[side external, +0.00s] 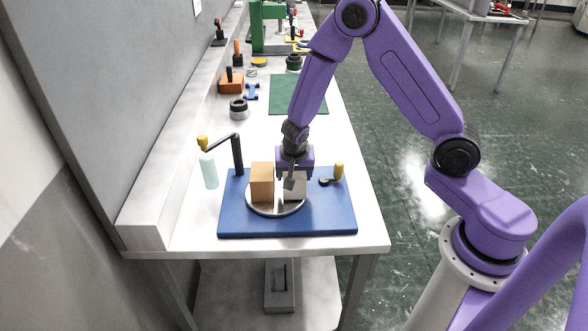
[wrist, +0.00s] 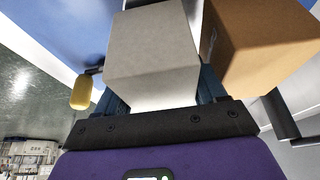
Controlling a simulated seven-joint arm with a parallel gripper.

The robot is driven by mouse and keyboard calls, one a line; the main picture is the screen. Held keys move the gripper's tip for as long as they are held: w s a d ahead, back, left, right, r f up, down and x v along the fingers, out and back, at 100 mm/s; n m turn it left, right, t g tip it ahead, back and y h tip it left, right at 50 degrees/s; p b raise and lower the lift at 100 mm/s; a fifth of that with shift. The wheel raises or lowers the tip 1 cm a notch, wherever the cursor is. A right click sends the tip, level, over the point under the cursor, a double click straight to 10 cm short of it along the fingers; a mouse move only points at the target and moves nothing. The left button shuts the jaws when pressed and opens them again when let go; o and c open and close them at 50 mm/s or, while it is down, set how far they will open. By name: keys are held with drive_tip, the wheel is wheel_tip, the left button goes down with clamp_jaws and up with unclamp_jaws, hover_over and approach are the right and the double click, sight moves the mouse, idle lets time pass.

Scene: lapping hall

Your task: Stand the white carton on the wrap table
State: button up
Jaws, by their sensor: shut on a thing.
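The white carton (side external: 299,188) is between the fingers of my gripper (side external: 296,181), which points down and is shut on it. In the wrist view the white carton (wrist: 152,52) fills the space between the fingers (wrist: 161,95) and looks upright. It is over the right part of the round wrap table (side external: 275,211), a pale disc on a blue base. I cannot tell whether its bottom touches the disc. A brown carton (side external: 262,182) stands on the left of the disc, close beside the white one; it also shows in the wrist view (wrist: 262,42).
The blue base (side external: 300,226) carries a black post with an arm (side external: 237,155) and a yellow-knobbed crank (side external: 338,172). A pale blue bottle (side external: 209,171) stands left. A green mat (side external: 290,95), a dark ring (side external: 239,108) and an orange block (side external: 231,84) lie farther back.

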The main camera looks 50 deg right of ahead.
drive_tip(key=shift+f, duration=0.3)
idle(0.6)
drive_tip(key=o, duration=1.2)
drive_tip(key=c, duration=0.3)
drive_tip(key=shift+r, duration=0.1)
drive_tip(key=shift+r, duration=3.85)
drive_tip(key=shift+r, duration=0.1)
